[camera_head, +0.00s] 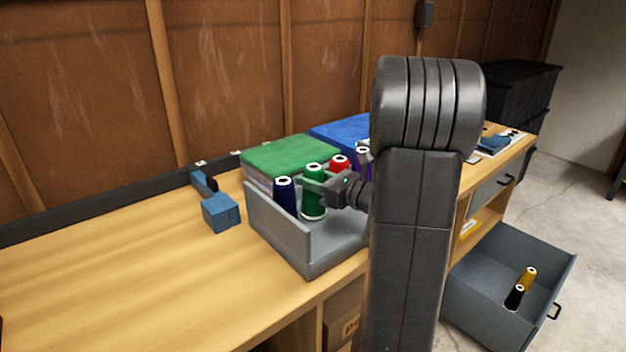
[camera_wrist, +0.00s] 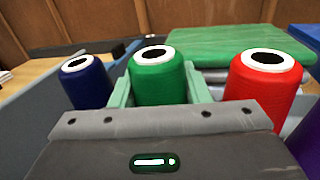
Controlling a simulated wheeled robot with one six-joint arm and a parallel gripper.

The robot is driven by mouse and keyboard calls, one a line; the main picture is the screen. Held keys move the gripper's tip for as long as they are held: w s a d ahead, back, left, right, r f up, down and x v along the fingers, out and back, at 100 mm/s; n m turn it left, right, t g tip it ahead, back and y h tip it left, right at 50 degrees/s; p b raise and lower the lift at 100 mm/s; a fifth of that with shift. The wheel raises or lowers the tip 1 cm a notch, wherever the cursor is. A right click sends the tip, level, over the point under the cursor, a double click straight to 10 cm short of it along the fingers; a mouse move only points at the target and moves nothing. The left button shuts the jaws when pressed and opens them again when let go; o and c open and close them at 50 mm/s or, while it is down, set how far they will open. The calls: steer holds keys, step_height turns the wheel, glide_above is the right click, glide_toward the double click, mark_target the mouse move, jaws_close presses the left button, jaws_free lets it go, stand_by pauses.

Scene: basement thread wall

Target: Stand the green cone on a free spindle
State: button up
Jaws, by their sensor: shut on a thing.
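The green cone (camera_head: 314,192) stands upright in the grey bin (camera_head: 281,223) on the bench, between a navy cone (camera_head: 284,195) and a red cone (camera_head: 340,163). My gripper (camera_head: 316,190) is shut on the green cone, coming in from the right in the head view. In the wrist view the green cone (camera_wrist: 158,80) sits between the pale green fingers. The navy cone (camera_wrist: 85,82) is on its left and the red cone (camera_wrist: 264,90) on its right. The cone's base is hidden in the wrist view. I cannot make out a free spindle.
A purple cone (camera_head: 362,156) is partly hidden behind my arm. Green cloth (camera_head: 290,156) and blue cloth (camera_head: 342,131) lie behind the bin. A blue block (camera_head: 221,212) sits left of it. An open drawer (camera_head: 492,300) at lower right holds black and yellow cones.

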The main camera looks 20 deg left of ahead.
steer(key=o, duration=1.1)
steer(key=shift+d, duration=0.1)
steer(key=v, duration=1.3)
steer(key=shift+d+r, duration=0.1)
steer(key=shift+d, duration=0.2)
steer(key=x, duration=1.4)
steer(key=shift+s, duration=0.15)
